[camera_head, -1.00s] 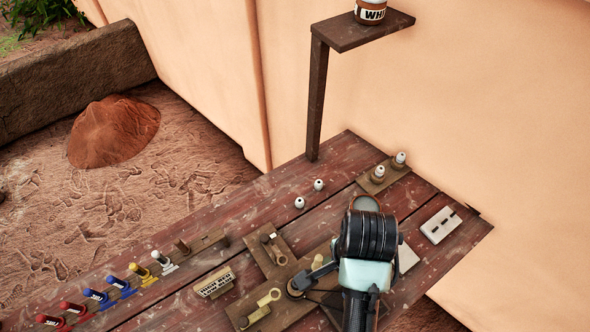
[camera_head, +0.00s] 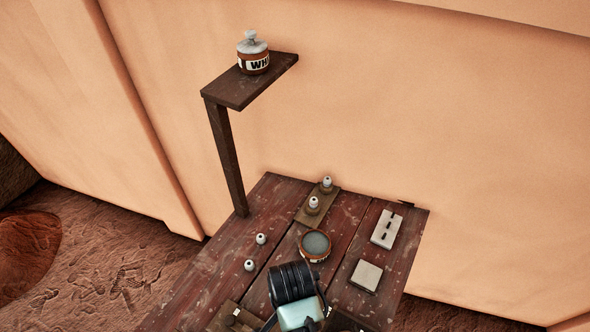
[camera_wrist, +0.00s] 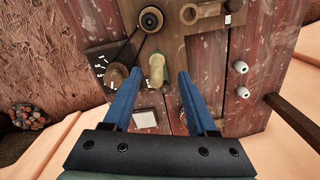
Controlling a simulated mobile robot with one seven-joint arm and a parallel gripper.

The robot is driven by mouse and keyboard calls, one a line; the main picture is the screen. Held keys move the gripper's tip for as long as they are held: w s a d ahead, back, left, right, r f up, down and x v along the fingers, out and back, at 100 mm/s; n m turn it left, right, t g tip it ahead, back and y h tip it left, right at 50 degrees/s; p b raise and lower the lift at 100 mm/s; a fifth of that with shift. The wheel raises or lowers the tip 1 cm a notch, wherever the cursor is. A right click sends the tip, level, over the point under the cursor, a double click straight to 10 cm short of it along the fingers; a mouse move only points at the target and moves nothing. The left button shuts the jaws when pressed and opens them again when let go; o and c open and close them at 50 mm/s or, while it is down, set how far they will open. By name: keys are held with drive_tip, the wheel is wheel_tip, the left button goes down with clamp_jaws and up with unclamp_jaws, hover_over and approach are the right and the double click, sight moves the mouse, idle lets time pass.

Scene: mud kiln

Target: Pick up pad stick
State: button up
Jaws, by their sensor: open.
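In the wrist view my gripper (camera_wrist: 159,75) is open, its two blue fingers apart. Between the fingertips shows an olive-tan stick-like piece (camera_wrist: 156,70) with rounded ends, which looks like the pad stick; I cannot be sure of its name. The fingers lie to either side of it in the picture, and I see no grip on it. How far below the fingers it sits I cannot tell. In the head view my arm's wrist covers this part of the table, and the fingers and the stick do not show.
The plank table (camera_head: 345,228) carries a round open tin (camera_head: 314,245), a pale square block (camera_head: 366,275), a slotted plate (camera_head: 386,228) and small white-topped pieces (camera_head: 261,239). A shelf (camera_head: 240,93) above holds a labelled jar (camera_head: 253,55). The wall stands close behind.

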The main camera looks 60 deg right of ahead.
drive_tip(key=f, duration=0.1)
drive_tip(key=f+p, duration=0.1)
drive_tip(key=f, duration=0.2)
drive_tip(key=shift+s+d, duration=0.15)
drive_tip(key=shift+s, duration=0.2)
drive_tip(key=shift+w+f, duration=0.1)
drive_tip(key=shift+f, duration=0.4)
clamp_jaws()
